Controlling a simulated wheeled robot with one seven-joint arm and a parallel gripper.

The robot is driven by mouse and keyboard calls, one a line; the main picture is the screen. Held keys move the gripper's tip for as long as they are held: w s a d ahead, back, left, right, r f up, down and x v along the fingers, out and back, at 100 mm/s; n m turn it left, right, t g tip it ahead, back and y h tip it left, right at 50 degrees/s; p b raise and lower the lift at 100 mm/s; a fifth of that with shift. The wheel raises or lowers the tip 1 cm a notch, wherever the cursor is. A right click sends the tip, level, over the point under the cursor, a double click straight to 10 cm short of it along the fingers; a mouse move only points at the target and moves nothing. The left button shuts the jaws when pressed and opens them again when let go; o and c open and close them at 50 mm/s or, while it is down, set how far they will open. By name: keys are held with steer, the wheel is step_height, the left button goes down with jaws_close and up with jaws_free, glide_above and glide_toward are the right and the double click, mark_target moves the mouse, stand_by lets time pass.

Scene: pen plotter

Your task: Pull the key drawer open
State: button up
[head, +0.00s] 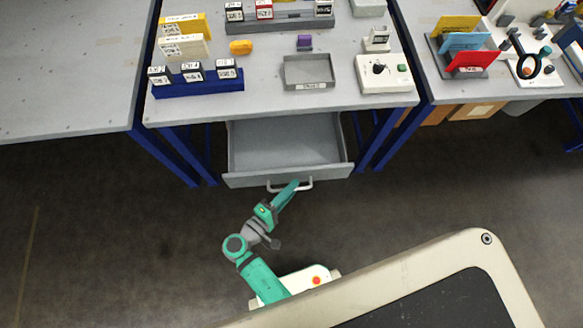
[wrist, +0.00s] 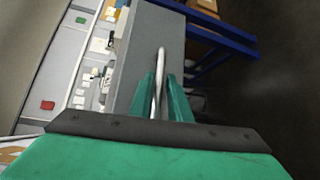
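The key drawer (head: 290,145) stands pulled out from under the middle table, and its grey inside looks empty. Its front panel (head: 240,180) faces me and carries a pale bar handle (head: 308,184). My gripper (head: 292,186) is at the handle, low in front of the drawer. In the wrist view the handle (wrist: 161,62) runs between the two green fingers of my gripper (wrist: 162,92). The fingers are close on either side of it and look shut on it. The drawer front also shows in the wrist view (wrist: 140,50).
The grey tabletop (head: 210,112) above holds a blue rack (head: 198,88), a grey tray (head: 310,72) and a white control box (head: 385,75). Blue table legs (head: 165,155) flank the drawer. The floor in front is clear.

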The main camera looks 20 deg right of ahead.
steer(key=v, duration=1)
steer(key=shift+s+a, duration=0.2)
steer(key=shift+a, duration=0.1)
stand_by(0.4)
steer(key=s+f+y, duration=0.5)
steer(key=f+y, duration=0.2)
steer(key=f, duration=0.2)
steer(key=s+a+r+m+y, duration=0.1)
steer(key=s+a+r+y, duration=0.15)
steer(key=s+y, duration=0.2)
step_height(320, 180, up, 24)
steer(key=d+m+t+y, duration=0.2)
steer(key=m+t, duration=0.4)
steer(key=t, duration=0.1)
steer(key=shift+s+m, duration=0.15)
steer(key=shift+m, duration=0.25)
